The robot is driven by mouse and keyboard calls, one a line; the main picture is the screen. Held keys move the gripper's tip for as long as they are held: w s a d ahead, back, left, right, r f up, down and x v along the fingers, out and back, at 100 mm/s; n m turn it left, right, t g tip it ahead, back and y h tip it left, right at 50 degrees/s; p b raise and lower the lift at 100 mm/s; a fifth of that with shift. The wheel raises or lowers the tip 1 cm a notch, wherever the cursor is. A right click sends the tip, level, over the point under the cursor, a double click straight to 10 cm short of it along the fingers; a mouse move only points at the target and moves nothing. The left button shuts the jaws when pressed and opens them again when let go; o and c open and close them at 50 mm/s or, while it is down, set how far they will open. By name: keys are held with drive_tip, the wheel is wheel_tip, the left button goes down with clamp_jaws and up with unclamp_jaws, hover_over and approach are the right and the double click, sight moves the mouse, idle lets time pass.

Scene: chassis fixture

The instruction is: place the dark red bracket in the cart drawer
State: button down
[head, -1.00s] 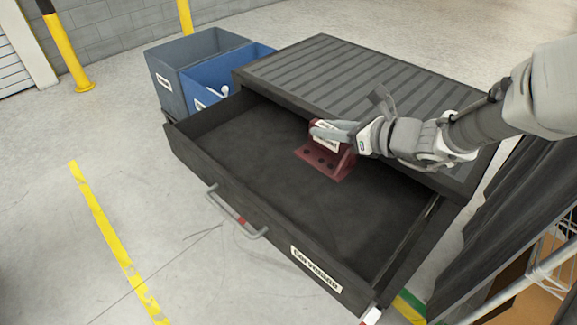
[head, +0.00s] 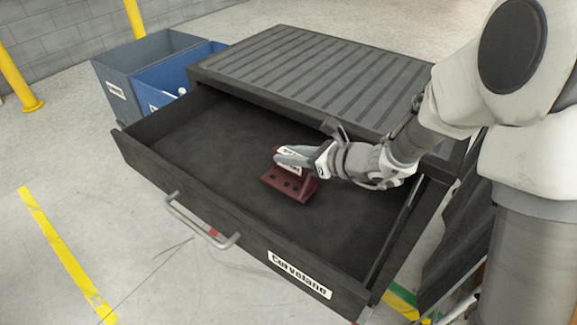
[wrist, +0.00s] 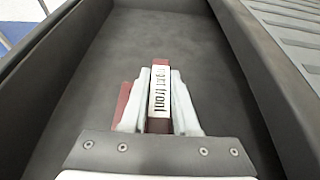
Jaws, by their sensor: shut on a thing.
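The dark red bracket (head: 287,184) is in my gripper (head: 290,160), within the open cart drawer (head: 200,150). Its holed flange faces down, at or close to the drawer floor; I cannot tell if it touches. In the wrist view my gripper (wrist: 158,100) has its two pale fingers on either side of the bracket's upright plate, which bears a white label (wrist: 159,92). Part of the red flange (wrist: 124,100) shows left of the fingers. The drawer floor (wrist: 165,35) is otherwise bare.
The ribbed cart top (head: 310,75) overhangs the drawer's back. A drawer handle (head: 200,222) and a white label (head: 299,274) are on the front. A grey bin (head: 125,95) and a blue bin (head: 165,80) stand at the far left. Free floor lies in front.

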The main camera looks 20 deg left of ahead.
drive_tip(key=shift+f+b, duration=0.35)
drive_tip(key=shift+f, duration=1)
drive_tip(key=shift+f, duration=0.15)
drive_tip(key=c, duration=0.7)
unclamp_jaws()
drive_tip(key=shift+d+r, duration=0.25)
drive_tip(key=shift+r, duration=0.1)
drive_tip(key=p+v, duration=0.3)
drive_tip(key=v, duration=0.8)
drive_tip(key=shift+s+d, duration=0.1)
drive_tip(key=shift+d, duration=0.05)
